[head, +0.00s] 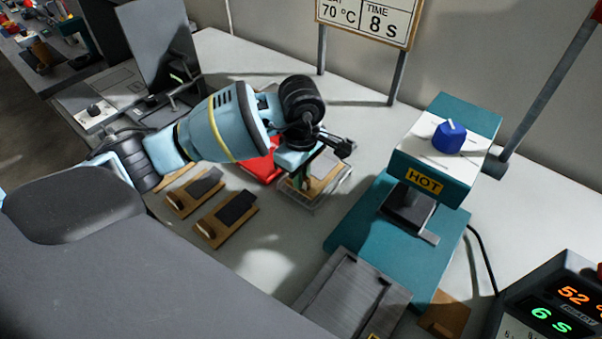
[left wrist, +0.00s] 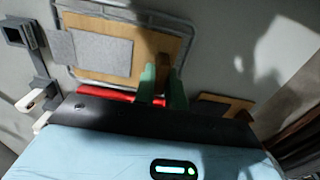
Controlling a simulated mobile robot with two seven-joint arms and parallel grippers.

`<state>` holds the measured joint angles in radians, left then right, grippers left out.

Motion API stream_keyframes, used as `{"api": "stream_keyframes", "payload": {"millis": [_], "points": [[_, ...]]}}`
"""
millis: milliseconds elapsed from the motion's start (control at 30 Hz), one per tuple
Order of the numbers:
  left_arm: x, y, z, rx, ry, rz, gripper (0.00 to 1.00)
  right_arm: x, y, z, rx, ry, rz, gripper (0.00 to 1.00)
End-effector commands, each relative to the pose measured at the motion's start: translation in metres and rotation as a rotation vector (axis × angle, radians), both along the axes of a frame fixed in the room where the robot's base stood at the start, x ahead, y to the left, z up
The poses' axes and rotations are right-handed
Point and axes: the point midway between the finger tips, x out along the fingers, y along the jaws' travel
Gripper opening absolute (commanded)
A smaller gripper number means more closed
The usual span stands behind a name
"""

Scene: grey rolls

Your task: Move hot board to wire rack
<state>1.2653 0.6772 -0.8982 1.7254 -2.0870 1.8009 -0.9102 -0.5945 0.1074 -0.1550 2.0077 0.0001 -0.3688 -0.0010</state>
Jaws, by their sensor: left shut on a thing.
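The wooden board (head: 327,186) carries a grey patch and has a small upright grip. It also shows in the left wrist view (left wrist: 150,45), with its grey patch toward the left. The wire rack (head: 318,209) is under the board, and its wire rim shows around the board in the left wrist view (left wrist: 62,14). My left gripper (head: 303,180) is shut on the board's grip with its green fingers, also seen in the left wrist view (left wrist: 163,85). Whether the board touches the rack is unclear. My right gripper is not in view.
A red object (head: 262,164) lies left of the rack. More boards with dark patches (head: 226,220) lie front left. A teal press marked HOT (head: 430,178) stands to the right, with a grey metal plate (head: 345,300) in front. A display (head: 555,310) reads 6 s.

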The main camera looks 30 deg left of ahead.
Motion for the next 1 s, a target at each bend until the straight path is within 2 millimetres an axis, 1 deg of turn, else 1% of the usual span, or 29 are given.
{"api": "stream_keyframes", "payload": {"millis": [167,300,333,500,800,933,1000], "points": [[0.0,0.0,0.001,0.0,-0.002,0.0,0.0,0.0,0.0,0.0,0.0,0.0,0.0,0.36],[0.0,0.0,-0.003,0.0,-0.001,0.0,0.0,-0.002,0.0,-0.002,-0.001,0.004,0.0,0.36],[0.0,0.0,-0.003,0.0,-0.001,0.0,0.14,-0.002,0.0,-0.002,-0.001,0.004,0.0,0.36],[0.0,0.0,-0.002,0.0,-0.001,0.001,0.34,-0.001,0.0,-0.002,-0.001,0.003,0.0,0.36],[0.0,0.0,0.0,0.0,-0.002,0.001,0.34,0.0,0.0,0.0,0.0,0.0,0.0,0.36],[0.001,0.0,0.01,-0.001,-0.004,0.001,0.34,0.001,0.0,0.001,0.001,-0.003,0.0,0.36],[0.002,0.0,0.021,-0.001,-0.006,0.001,0.34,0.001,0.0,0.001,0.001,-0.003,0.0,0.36]]}}
